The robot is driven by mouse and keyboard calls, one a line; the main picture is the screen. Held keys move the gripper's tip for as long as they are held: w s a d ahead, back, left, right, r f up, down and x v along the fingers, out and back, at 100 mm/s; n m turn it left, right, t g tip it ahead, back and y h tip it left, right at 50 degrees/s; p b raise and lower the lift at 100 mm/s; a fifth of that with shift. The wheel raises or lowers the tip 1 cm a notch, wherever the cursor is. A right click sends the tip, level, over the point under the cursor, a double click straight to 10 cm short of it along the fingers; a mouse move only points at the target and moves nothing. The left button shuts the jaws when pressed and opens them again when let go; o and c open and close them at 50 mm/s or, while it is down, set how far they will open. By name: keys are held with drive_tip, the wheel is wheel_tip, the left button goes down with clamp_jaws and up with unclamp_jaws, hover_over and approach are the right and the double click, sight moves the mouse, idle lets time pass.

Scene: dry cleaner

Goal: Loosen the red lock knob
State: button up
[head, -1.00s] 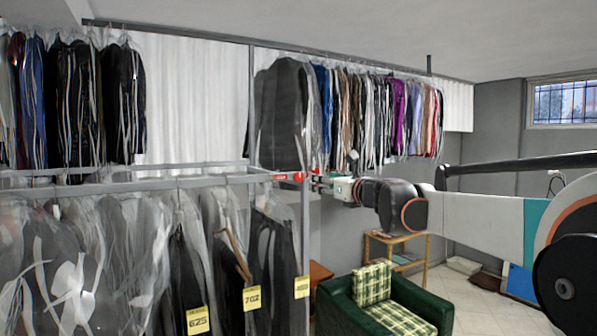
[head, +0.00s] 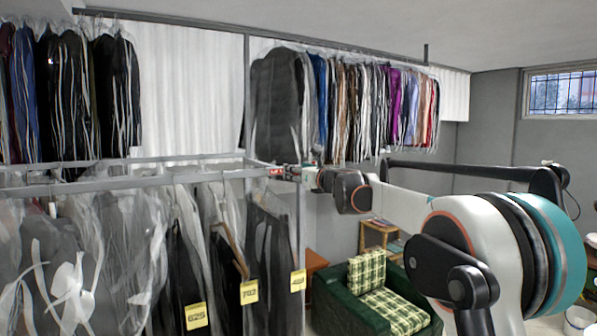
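A small red part (head: 276,171) shows at the corner of the grey metal rack (head: 210,173), near the top of its front upright. It is tiny here, and I cannot tell how much of it is the lock knob. My gripper (head: 289,174) is at that corner, coming in from the right. Its fingertips overlap the spot beside the red part. I cannot tell whether they touch or enclose the knob, and the finger gap is too small to make out.
Bagged clothes with yellow number tags (head: 249,292) hang from the lower rack. More garments (head: 370,105) hang on the high rail behind. A green armchair (head: 355,305) with a plaid cushion and a wooden side table (head: 377,236) stand below my arm.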

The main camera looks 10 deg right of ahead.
drive_tip(key=c, duration=1.1)
drive_tip(key=shift+o, duration=0.2)
drive_tip(key=shift+n, duration=0.4)
drive_tip(key=shift+a+f+n+b, duration=0.1)
drive_tip(key=shift+n+b, duration=0.45)
drive_tip(key=shift+n, duration=3.65)
drive_tip(key=shift+a+f+n+b, duration=0.1)
drive_tip(key=shift+n+b, duration=0.45)
drive_tip(key=shift+n, duration=3.65)
